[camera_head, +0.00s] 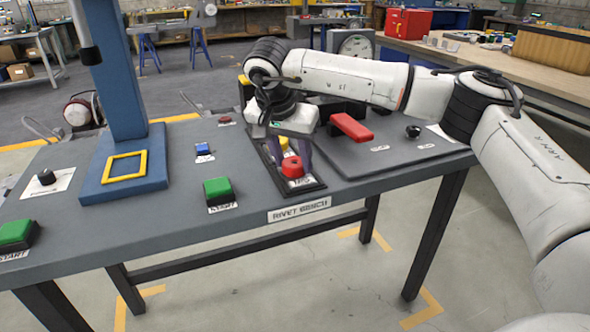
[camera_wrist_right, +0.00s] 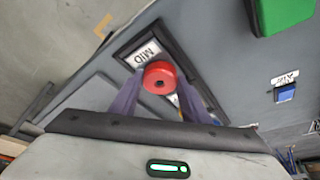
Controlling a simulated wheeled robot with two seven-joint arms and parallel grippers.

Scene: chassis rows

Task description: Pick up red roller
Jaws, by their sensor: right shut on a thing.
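The red roller (camera_head: 292,167) is a short red cylinder with a dark hole in its end. It is at the front end of a narrow dark tray (camera_head: 311,188), just behind a white label. It also shows in the right wrist view (camera_wrist_right: 159,76). My right gripper (camera_head: 291,173) reaches down from above, its two purple fingers on either side of the roller, shut on it. The fingers show on both sides of it in the wrist view too. I cannot tell whether the roller touches the tray floor. My left gripper is not in view.
A yellow piece (camera_head: 285,145) is behind the roller in the tray. A grey plate (camera_head: 385,155) with a red bar (camera_head: 351,127) is to the right. A green button (camera_head: 217,190) and a blue press column (camera_head: 115,80) are to the left.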

